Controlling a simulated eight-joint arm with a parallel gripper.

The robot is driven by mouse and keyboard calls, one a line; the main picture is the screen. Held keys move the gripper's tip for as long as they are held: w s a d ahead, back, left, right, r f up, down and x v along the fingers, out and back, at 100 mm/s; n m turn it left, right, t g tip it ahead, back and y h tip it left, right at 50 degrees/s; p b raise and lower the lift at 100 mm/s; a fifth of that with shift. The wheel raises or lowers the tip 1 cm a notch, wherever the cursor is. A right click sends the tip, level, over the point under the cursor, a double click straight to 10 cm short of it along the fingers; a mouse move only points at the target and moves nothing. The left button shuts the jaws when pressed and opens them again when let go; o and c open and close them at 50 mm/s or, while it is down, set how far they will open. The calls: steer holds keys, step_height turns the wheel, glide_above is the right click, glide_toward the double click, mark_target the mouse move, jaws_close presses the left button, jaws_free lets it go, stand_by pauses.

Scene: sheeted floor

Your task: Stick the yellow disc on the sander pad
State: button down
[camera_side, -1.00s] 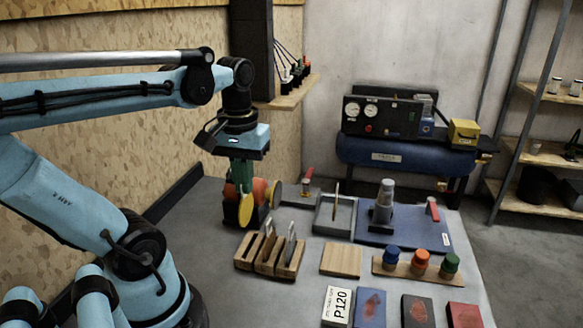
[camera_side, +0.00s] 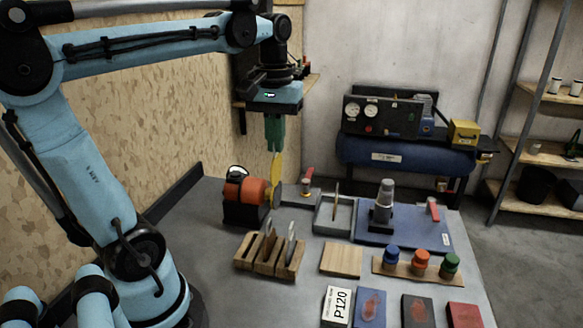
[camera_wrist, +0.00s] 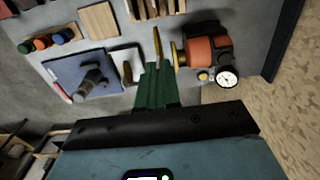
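My gripper (camera_side: 274,145) points down with its green fingers shut on the upper edge of the yellow disc (camera_side: 276,176). The disc hangs upright, also edge-on beyond the fingers in the wrist view (camera_wrist: 157,44). The orange and black sander (camera_side: 246,192) stands on the table just left of the disc. In the wrist view the sander (camera_wrist: 207,50) is to the right, its yellowish round pad (camera_wrist: 178,53) facing the disc. A narrow gap shows between disc and pad there. In the side view the disc overlaps the pad, so contact cannot be judged there.
A slotted wooden rack (camera_side: 262,262) holding discs stands in front of the sander. A grey tray (camera_side: 322,228) and a blue mat (camera_side: 408,237) with a grey tool (camera_side: 383,203) lie to the right. A dial gauge (camera_wrist: 228,79) sits by the sander.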

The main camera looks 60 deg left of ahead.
steer(key=w+f, duration=0.2)
steer(key=w, duration=0.7)
step_height(320, 180, down, 9)
steer(key=shift+s+a, duration=0.15)
steer(key=shift+s, duration=0.1)
steer(key=shift+s+a, duration=2.05)
steer(key=shift+s+a, duration=0.55)
steer(key=shift+s, duration=0.05)
steer(key=c, duration=1.3)
jaws_free()
steer(key=shift+o, duration=0.2)
